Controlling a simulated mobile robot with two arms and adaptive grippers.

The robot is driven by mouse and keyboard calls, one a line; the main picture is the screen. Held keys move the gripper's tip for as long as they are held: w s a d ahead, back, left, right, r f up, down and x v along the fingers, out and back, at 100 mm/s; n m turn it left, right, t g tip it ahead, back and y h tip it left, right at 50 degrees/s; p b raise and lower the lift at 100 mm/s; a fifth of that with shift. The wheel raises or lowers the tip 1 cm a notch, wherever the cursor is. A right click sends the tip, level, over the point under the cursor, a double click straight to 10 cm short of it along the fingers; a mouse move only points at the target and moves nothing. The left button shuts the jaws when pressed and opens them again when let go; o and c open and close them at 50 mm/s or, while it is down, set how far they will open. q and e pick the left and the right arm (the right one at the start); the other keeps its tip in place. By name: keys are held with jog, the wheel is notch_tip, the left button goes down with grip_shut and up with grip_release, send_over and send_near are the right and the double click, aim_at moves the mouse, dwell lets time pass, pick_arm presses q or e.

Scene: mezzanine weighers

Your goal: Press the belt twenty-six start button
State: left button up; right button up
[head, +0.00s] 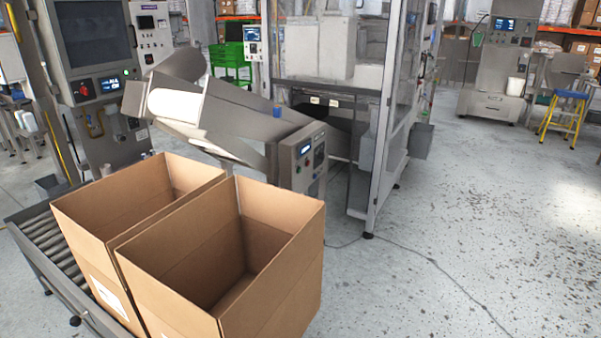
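An inclined metal conveyor (222,118) stands left of centre, behind the open boxes. A grey control box (303,160) is fixed at its lower right end, with a small lit display (304,149) and dark controls on its front. The controls are too small to tell which is a start button, and no belt number can be read. Neither of my grippers is in view.
Two open, empty-looking cardboard boxes (283,285) stand on a roller conveyor (50,250) in front of the control box. A framed machine (380,150) stands to its right. The speckled floor (470,220) at right is clear. A blue-topped stool (565,112) stands far right.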

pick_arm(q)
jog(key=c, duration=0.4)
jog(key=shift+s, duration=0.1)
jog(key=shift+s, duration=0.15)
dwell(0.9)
